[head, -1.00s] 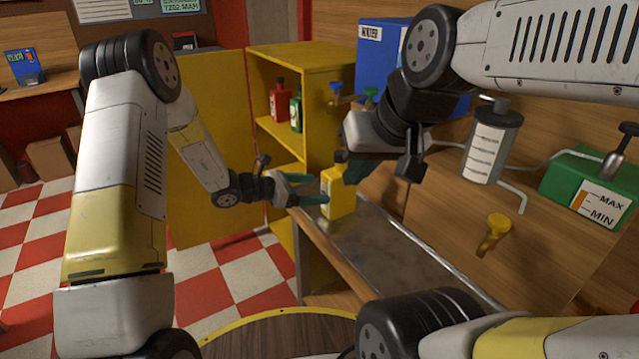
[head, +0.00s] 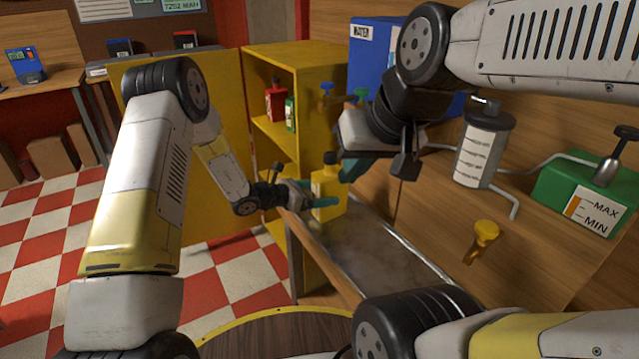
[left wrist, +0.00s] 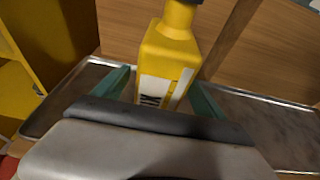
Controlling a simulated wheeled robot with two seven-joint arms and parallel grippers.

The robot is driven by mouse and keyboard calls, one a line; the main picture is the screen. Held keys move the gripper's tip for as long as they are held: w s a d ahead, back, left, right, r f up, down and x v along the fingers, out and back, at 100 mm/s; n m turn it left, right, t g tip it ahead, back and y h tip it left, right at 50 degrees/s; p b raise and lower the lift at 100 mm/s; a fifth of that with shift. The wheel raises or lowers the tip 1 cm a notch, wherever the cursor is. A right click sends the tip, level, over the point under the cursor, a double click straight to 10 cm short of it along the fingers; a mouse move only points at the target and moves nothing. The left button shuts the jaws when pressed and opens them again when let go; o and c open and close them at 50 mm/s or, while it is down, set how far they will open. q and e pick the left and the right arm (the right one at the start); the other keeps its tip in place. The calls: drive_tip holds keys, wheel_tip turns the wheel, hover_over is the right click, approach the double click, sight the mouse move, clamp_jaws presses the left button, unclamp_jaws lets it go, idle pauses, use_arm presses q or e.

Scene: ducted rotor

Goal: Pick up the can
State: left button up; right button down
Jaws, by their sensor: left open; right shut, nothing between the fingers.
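A yellow can (head: 327,188) with a dark cap and a white label stands upright on the metal-topped bench. It also shows in the left wrist view (left wrist: 168,65). My left gripper (head: 325,206) is open at the can, with its teal fingers (left wrist: 160,95) to either side of the can's lower body in the wrist view. I cannot tell whether they touch it. My right gripper (head: 352,168) is shut and empty, just right of the can's top and above the bench. The can's base is partly hidden by the left gripper in the wrist view.
The metal bench top (head: 385,255) is clear in front of the can. A yellow cabinet (head: 297,62) with its door open holds a red bottle (head: 275,102) and a green bottle (head: 291,114). Pipes, a grey cylinder (head: 482,150) and a yellow valve handle (head: 485,236) are on the right.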

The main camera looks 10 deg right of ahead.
use_arm(q)
drive_tip(key=shift+x, duration=1.55)
drive_tip(key=c, duration=1.6)
drive_tip(key=shift+r, duration=0.15)
